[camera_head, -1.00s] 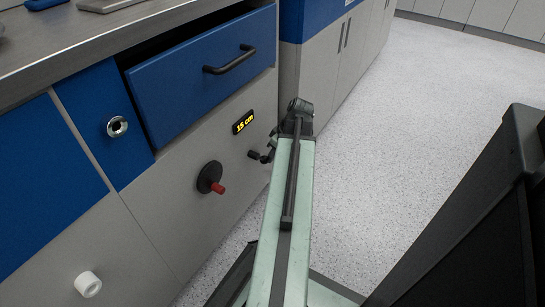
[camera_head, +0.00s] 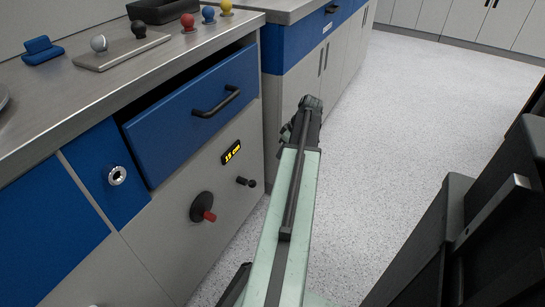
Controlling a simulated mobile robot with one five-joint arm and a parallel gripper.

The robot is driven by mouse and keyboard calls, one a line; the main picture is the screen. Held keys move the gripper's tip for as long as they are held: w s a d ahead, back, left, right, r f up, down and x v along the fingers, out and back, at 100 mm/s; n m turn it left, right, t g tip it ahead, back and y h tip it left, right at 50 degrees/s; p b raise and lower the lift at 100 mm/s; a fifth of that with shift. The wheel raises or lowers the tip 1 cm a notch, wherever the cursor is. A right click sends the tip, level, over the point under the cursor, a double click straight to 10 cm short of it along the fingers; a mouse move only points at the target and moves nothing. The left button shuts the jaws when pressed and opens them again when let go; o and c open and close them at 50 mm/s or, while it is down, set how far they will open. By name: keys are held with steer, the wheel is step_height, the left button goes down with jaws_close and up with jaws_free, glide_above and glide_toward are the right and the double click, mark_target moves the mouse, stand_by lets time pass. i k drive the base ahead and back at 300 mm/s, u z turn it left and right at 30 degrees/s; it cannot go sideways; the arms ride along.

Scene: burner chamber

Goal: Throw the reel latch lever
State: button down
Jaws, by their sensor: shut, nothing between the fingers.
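A short black lever with a round end (camera_head: 246,182) sticks out of the grey cabinet front, just right of the yellow-lit "15 cm" display (camera_head: 231,152). It looks like the latch lever, though no label shows. A black disc with a red crank handle (camera_head: 203,207) is to its lower left. My gripper (camera_head: 287,131) is at the far end of my pale green arm, up and right of the lever and apart from it in the picture. It is small, dark and partly hidden by my wrist. It looks shut and empty.
A blue drawer (camera_head: 190,115) with a black handle stands partly open above the lever. The steel counter (camera_head: 60,110) carries a small plate with knobs (camera_head: 122,50). A second cabinet (camera_head: 300,85) stands behind my arm.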

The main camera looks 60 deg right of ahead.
mark_target(252, 183)
steer(key=k, duration=1)
